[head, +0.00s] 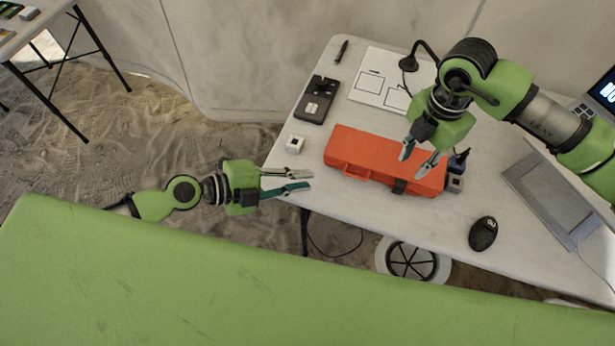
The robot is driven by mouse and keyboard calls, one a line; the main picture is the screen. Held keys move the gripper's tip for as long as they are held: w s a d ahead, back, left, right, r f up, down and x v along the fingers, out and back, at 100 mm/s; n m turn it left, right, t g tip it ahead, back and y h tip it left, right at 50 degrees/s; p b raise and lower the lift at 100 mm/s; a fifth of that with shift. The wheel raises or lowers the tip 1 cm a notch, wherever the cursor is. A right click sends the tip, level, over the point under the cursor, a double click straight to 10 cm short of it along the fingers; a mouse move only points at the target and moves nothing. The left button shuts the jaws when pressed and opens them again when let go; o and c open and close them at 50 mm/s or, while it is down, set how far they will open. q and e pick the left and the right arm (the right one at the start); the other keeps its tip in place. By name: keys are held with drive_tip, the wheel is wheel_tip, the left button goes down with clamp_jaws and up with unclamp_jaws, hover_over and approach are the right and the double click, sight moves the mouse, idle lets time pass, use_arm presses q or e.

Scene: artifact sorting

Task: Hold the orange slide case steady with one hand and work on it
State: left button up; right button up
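The orange slide case (365,150) lies closed on the white table, with its handle along the near side and a dark latch near its right end. My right gripper (418,165) hangs over the right part of the case with its fingers apart; whether they touch the lid I cannot tell. My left gripper (309,180) is at the table's left front edge, left of the case and apart from it. Its fingers are spread and hold nothing.
A small white box (294,144) and a black device (317,99) lie left of the case. A black mouse (483,233), a grey tablet (551,197) and a laptop (603,95) are further right. The table (390,218) is clear in front.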

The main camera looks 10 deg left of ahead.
use_arm(q)
drive_tip(key=x, duration=1.3)
drive_tip(key=shift+d+f, duration=0.15)
drive_tip(key=shift+d, duration=0.3)
